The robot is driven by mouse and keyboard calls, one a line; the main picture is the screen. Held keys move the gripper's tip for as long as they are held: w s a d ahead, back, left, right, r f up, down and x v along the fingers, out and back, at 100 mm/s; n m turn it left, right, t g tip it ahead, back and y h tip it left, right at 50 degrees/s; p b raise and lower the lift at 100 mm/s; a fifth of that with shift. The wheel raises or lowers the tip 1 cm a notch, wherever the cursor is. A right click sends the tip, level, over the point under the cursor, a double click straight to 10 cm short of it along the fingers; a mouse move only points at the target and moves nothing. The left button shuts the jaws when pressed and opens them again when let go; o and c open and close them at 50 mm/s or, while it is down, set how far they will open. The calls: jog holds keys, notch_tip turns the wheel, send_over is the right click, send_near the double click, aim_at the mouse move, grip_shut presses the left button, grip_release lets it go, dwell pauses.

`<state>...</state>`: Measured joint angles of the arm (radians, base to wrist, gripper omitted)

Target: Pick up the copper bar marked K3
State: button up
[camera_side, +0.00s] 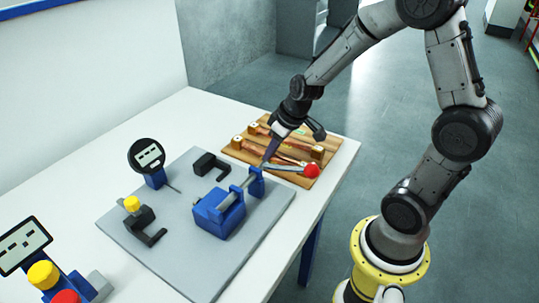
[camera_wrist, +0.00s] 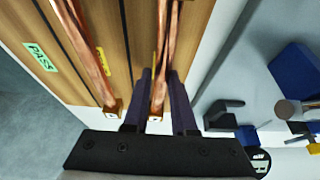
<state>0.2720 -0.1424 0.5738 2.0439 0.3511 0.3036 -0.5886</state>
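In the wrist view two copper bars lie along a wooden board (camera_wrist: 130,25). The left copper bar (camera_wrist: 84,45) is clear of my gripper. The right copper bar (camera_wrist: 159,95) runs between the two fingers of my gripper (camera_wrist: 160,75), which look open with small gaps beside the bar. Small yellow tags sit beside the bars, but no K3 marking is readable. In the side view my gripper (camera_side: 268,158) points down at the near part of the wooden board (camera_side: 240,153), and the fingertips partly hide the copper there.
A green PASS label (camera_wrist: 40,57) is on the board. A grey plate (camera_side: 180,262) beside it carries a blue clamp (camera_side: 219,212), a dial gauge (camera_side: 147,155) and black brackets. A red knob (camera_side: 312,170) stands close to my gripper.

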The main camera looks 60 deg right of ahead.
grip_shut()
jog(key=shift+w+r, duration=0.1)
dwell(0.9)
